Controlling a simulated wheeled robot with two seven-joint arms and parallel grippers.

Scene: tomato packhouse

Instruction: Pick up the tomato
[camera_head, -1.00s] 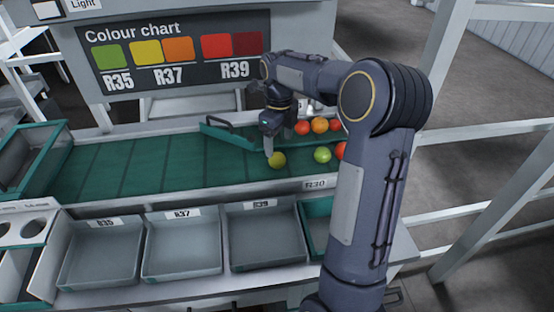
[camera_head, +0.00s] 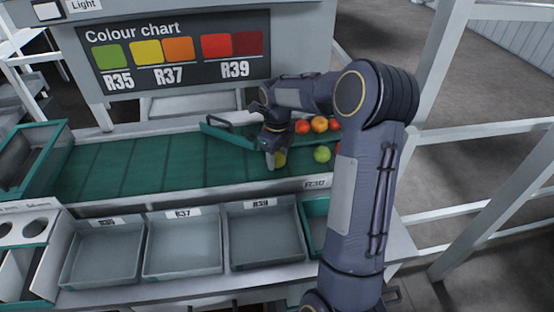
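A yellow-green tomato (camera_head: 281,159) lies on the green belt (camera_head: 150,165), partly hidden behind my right gripper. My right gripper (camera_head: 272,163) points down at the tomato, with a fingertip in front of its left side. Whether the fingers touch it or have closed on it cannot be told. A green tomato (camera_head: 322,154) lies to its right. Red and orange tomatoes, such as an orange one (camera_head: 319,124), lie behind. My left gripper is not in view.
Empty grey trays labelled R35 (camera_head: 70,281), R37 (camera_head: 150,273) and R39 (camera_head: 240,264) stand in front of the belt. A green-rimmed crate (camera_head: 62,160) is at the left. A green guide bar (camera_head: 225,134) crosses the belt behind the gripper. The colour chart stands behind.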

